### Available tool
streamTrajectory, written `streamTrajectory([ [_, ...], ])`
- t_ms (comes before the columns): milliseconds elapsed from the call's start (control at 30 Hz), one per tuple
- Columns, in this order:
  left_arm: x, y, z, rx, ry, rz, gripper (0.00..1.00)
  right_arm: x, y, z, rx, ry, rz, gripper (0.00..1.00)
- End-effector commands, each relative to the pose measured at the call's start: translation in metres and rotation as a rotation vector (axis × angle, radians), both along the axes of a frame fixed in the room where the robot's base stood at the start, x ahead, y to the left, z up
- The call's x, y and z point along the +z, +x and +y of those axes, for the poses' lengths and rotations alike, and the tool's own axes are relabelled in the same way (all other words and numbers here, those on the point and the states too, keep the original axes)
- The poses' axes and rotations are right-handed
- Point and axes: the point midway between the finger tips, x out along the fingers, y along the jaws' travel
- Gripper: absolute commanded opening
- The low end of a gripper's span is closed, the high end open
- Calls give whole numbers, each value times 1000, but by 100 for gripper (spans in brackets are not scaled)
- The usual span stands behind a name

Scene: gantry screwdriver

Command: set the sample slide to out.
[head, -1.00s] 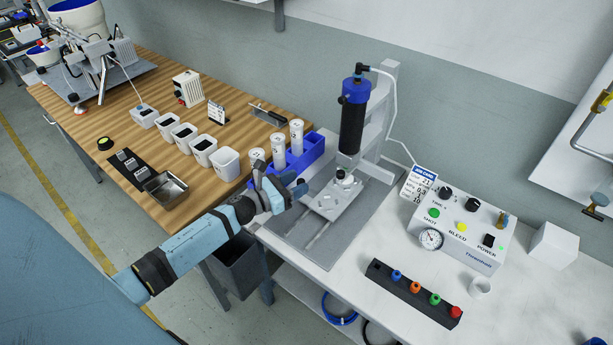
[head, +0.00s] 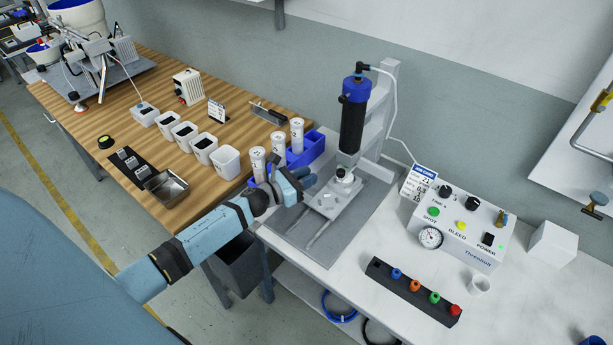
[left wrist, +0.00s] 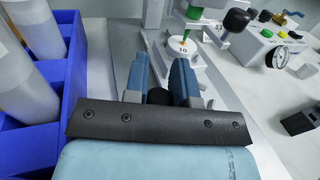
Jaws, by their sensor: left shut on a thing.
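The sample slide is a pale plate (head: 335,203) on two rails under the blue-and-black dispenser barrel (head: 352,118). A small round dish sits on it beneath the nozzle. In the left wrist view a white disc marked 10 (left wrist: 184,46) lies under the green nozzle tip (left wrist: 193,13). My left gripper (head: 303,181) is at the slide's left front side. In the left wrist view its blue fingers (left wrist: 161,82) are shut on a dark rounded piece (left wrist: 159,97), which looks like the slide's knob. The fingers hide most of that piece. My right gripper is not in view.
A blue rack (head: 306,153) with several white tubes stands close to the left of my gripper. A control box (head: 463,228) and a black strip of coloured tips (head: 413,291) are at right.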

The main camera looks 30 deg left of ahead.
Motion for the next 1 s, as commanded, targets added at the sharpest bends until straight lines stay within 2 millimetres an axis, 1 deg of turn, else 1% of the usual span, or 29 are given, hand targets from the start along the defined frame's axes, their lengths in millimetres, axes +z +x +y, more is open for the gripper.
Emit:
streamTrajectory([
  [67,-1,-7,0,-1,0,0,0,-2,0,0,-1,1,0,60],
  [133,-3,-18,1,-1,-1,1,0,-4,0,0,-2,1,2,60],
  [300,-4,-58,4,-1,-1,2,0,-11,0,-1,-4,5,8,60],
  [400,-3,-79,6,0,-1,1,0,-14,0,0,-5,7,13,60],
  [500,-2,-94,7,0,-2,1,0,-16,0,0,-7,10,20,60],
  [667,0,-104,8,0,0,0,0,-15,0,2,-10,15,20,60],
  [933,-1,-105,8,-1,0,2,0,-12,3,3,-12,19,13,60],
  [967,-1,-105,8,-1,0,2,29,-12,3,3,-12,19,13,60],
  [1000,-1,-105,8,-1,0,2,38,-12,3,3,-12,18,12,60],
])
